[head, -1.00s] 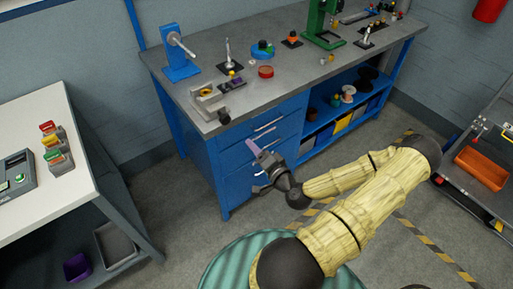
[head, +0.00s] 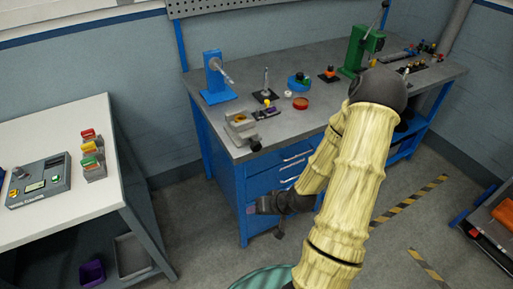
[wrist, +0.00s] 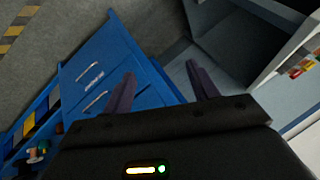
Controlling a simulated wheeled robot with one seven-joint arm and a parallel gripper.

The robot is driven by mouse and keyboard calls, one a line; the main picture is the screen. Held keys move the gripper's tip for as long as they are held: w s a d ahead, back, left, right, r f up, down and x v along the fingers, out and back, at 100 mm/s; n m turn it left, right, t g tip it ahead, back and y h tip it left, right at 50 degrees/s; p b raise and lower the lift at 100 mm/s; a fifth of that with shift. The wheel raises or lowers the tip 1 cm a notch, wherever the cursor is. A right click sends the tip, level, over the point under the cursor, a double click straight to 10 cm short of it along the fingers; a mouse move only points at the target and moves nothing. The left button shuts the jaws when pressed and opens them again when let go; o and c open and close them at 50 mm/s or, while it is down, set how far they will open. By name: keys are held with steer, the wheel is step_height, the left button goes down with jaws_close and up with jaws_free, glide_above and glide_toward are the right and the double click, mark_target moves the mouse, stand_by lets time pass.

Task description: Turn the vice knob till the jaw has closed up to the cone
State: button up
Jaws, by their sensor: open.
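The grey vice (head: 233,133) sits at the near left corner of the workbench in the head view. Its dark knob (head: 255,146) faces the front edge. A small yellowish piece, perhaps the cone (head: 240,119), shows at the vice's jaws; it is too small to tell the gap. My gripper (head: 250,210) is below the bench top, in front of the blue drawers and apart from the knob. In the wrist view my gripper (wrist: 161,82) has two dark purple fingers spread wide with nothing between them. The vice is not seen in the wrist view.
The grey bench top (head: 320,121) holds a blue stand (head: 214,80), a red round dish (head: 301,103) and a green press (head: 358,55) behind the vice. A white table (head: 50,130) stands at left. Floor between the table and bench is clear.

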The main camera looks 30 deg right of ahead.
steer(key=s+a+r+n+g+h, duration=0.1)
steer(key=a+r, duration=0.3)
steer(key=r, duration=0.5)
steer(key=s+a+r+n+g+h, duration=0.2)
steer(key=s+a+r, duration=0.2)
steer(key=r, duration=0.4)
steer(key=shift+a+r+g, duration=0.3)
steer(key=shift+a+r, duration=0.1)
steer(key=shift+a, duration=0.2)
steer(key=shift+c, duration=0.2)
steer(key=c, duration=0.4)
steer(key=shift+w, duration=0.1)
steer(key=shift+c, duration=0.3)
